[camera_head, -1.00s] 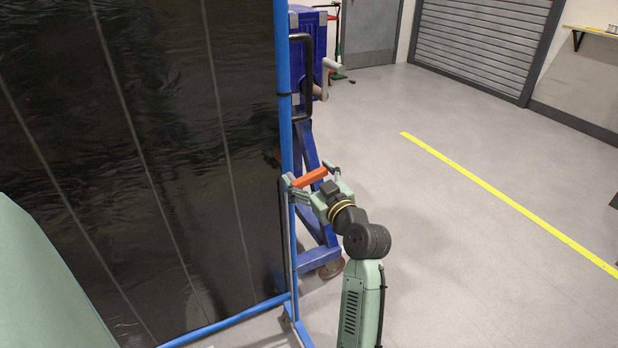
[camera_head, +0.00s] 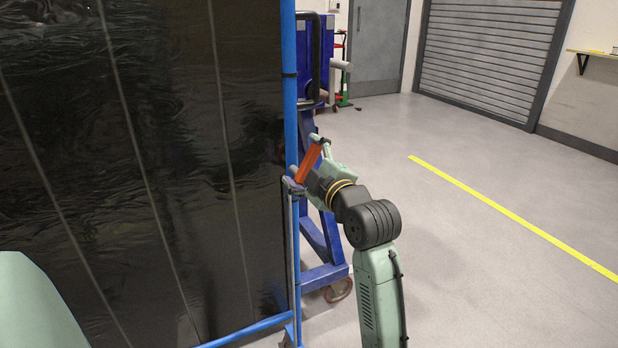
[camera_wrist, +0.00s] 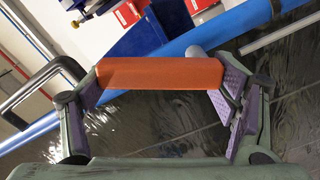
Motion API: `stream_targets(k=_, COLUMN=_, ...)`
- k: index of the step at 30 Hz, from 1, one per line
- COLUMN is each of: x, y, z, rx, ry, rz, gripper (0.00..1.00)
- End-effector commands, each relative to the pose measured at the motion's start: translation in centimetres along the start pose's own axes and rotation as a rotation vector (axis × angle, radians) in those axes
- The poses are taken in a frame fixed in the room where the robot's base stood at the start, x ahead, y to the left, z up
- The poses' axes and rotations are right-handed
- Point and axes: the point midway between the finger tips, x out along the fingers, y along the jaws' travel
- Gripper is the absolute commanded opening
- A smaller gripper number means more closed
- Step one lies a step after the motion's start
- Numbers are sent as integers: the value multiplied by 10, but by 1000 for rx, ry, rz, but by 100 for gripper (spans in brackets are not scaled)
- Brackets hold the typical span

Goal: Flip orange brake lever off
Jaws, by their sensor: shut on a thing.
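The orange brake lever (camera_head: 309,162) is a straight bar beside the blue frame post of the jig. In the head view it slants steeply, its upper end to the right. My gripper (camera_head: 307,163) is shut on it, with one finger at each end of the bar. In the wrist view the lever (camera_wrist: 161,73) lies across the picture between the two purple-padded fingers of my gripper (camera_wrist: 160,85). The lever's mounting point is hidden in both views.
A black sheet panel (camera_head: 140,150) in a blue frame (camera_head: 290,90) fills the left. A blue wheeled stand (camera_head: 322,275) is behind my gripper. A black loop handle (camera_head: 311,55) stands above. The floor (camera_head: 470,260) to the right is clear, with a yellow line (camera_head: 510,212).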

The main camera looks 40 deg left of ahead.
Motion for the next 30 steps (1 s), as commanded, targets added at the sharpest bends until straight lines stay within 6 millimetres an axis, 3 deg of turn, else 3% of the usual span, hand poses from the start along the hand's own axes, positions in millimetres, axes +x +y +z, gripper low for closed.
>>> stream_targets(k=15, x=0, y=-9, z=-12, rx=-412, ry=-1, rz=0, gripper=30)
stream_targets(k=30, x=0, y=-10, z=-18, rx=-538, ry=1, rz=-1, gripper=30)
